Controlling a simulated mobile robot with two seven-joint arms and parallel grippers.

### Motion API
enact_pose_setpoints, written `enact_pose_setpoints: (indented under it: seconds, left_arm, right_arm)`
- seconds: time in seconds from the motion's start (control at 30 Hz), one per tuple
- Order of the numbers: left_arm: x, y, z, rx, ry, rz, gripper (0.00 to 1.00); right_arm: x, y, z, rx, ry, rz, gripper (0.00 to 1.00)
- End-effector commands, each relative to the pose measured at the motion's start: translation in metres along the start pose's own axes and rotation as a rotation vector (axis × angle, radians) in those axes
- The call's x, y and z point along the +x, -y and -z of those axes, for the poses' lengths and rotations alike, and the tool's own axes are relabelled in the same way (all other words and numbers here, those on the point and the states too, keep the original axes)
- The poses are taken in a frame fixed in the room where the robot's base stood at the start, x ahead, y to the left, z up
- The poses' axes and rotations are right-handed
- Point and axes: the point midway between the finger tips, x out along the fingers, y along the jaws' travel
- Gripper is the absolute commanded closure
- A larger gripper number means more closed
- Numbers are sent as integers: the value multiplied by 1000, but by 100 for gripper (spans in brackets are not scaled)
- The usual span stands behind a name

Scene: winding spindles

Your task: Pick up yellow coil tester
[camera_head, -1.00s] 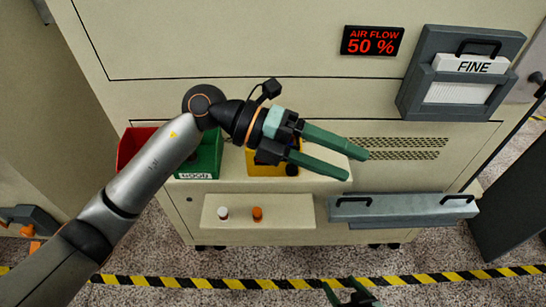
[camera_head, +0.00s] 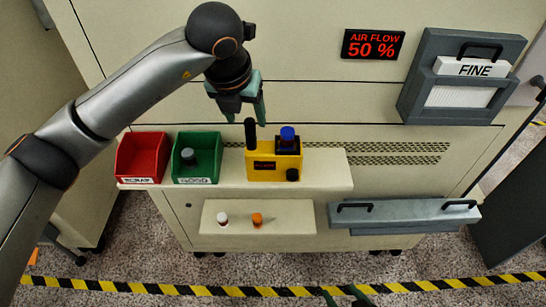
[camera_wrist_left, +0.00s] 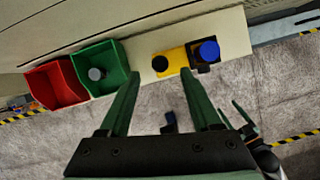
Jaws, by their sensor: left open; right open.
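The yellow coil tester (camera_head: 262,170) stands upright on the cream ledge, with a black post at its left, a blue-topped part at its right and a black knob in front. It also shows in the left wrist view (camera_wrist_left: 171,61), beyond the fingertips. My left gripper (camera_head: 243,112) is open and empty, pointing down above and slightly left of the tester, apart from it. In the left wrist view the open fingers (camera_wrist_left: 159,75) have nothing between them. My right gripper (camera_head: 346,296) is open at the bottom edge, mostly cut off, far from the tester.
A green bin (camera_head: 197,171) holding a dark round part stands left of the tester, with a red bin (camera_head: 140,170) beside it. The cream ledge (camera_head: 325,175) is bare to the right. A lower shelf (camera_head: 290,220) holds small white and orange items. A grey tray (camera_head: 405,212) sticks out at right.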

Motion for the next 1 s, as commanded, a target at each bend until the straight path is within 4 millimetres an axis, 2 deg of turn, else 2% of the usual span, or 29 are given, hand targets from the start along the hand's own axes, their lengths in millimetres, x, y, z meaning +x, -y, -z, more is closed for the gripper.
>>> enact_pose_setpoints:
  seconds: [0.27,0.53,0.83,1.0]
  left_arm:
    - [24,1,0,1,-4,2,36]
    - [62,0,1,0,-2,2,36]
    - [68,1,1,2,0,3,36]
    - [68,1,1,2,0,3,55]
  right_arm:
    - [-5,0,5,0,0,0,26]
    - [-12,1,13,0,0,0,26]
    - [-12,1,13,0,0,0,26]
    - [-12,1,13,0,0,0,26]
